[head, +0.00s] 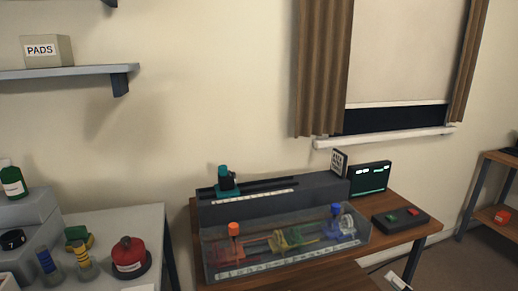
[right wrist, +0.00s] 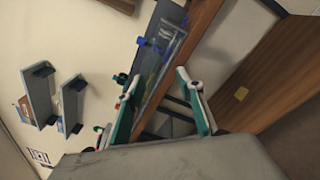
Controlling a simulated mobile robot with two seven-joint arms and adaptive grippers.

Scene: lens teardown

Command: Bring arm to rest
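My right gripper (right wrist: 158,76) shows in the right wrist view with its two teal and white fingers spread wide apart. Nothing is between them, and it is open and empty. In the head view only a small whitish piece of what looks like my right gripper (head: 398,282) shows at the bottom edge, in front of the wooden desk (head: 420,228). It is apart from the bench device (head: 215,258) on that desk. My left gripper is in neither view.
The device has a clear cover over orange, yellow and blue parts. A small screen (head: 370,179) and a button box (head: 400,219) stand right of it. A grey table (head: 135,222) at left holds a red round container (head: 129,258) and bottles. A shelf (head: 60,72) hangs above.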

